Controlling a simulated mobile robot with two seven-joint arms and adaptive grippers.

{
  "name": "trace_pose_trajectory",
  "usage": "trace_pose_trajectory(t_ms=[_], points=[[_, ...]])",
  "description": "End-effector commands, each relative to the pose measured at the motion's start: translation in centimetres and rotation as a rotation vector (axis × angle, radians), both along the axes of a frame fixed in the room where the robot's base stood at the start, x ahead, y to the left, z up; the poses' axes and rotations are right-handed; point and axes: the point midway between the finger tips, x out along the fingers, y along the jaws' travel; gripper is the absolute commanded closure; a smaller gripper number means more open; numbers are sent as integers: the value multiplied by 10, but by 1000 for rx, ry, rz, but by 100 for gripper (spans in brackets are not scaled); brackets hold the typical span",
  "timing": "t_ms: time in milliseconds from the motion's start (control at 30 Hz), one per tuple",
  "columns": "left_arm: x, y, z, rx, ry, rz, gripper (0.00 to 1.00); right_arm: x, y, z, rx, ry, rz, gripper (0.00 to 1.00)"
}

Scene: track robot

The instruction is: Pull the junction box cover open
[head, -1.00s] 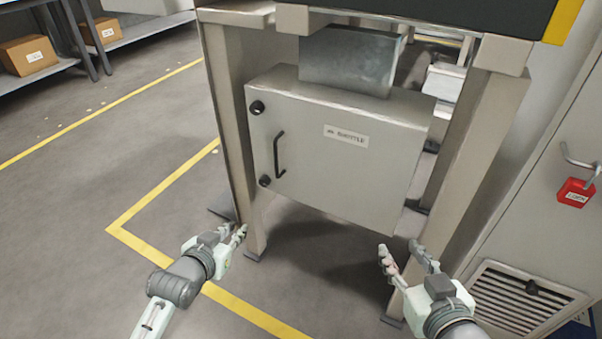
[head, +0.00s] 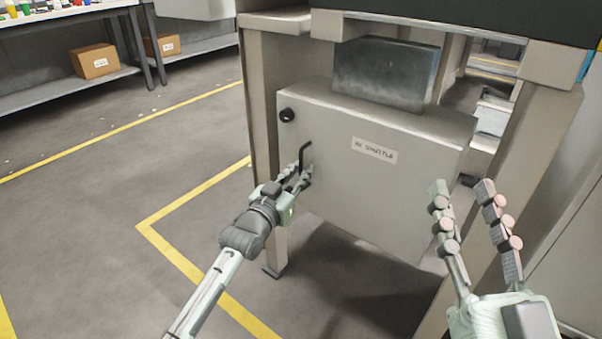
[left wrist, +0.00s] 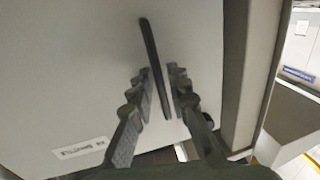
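The junction box cover (head: 375,190) is the light grey front of a box under a table-like frame; it appears shut flat. Its black bar handle (head: 305,155) is on the left side, its lower part hidden by my left gripper. My left gripper (head: 300,176) is at the handle. In the left wrist view, the dark handle (left wrist: 149,50) runs between the two fingers of my left gripper (left wrist: 160,82), which stand apart on either side, with a gap visible. My right gripper (head: 470,190) is open and empty, in front of the box's right side.
A black knob (head: 287,115) sits at the cover's upper left. A frame leg (head: 262,110) stands close left of the box. Shelving with cardboard boxes (head: 95,61) is at the back left. The floor left of the yellow line is clear.

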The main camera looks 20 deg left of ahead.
Motion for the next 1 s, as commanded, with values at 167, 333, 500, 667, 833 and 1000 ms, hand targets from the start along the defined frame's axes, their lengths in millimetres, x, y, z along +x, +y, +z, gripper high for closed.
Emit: trace_pose_trajectory(t_ms=[167,333,500,667,833,1000], points=[[6,-1,0,0,1,0,83,0,-1,2,4,-12,-2,60],[6,-1,0,0,1,0,83,0,-1,2,4,-12,-2,60],[5,-1,0,0,2,0,100,0,-1,2,4,-11,-2,60],[5,-1,0,0,2,0,100,0,-1,2,4,-11,-2,60],[5,-1,0,0,2,0,100,0,-1,2,4,-11,-2,60],[4,-1,0,0,2,2,100,0,-1,2,2,-8,-2,60]])
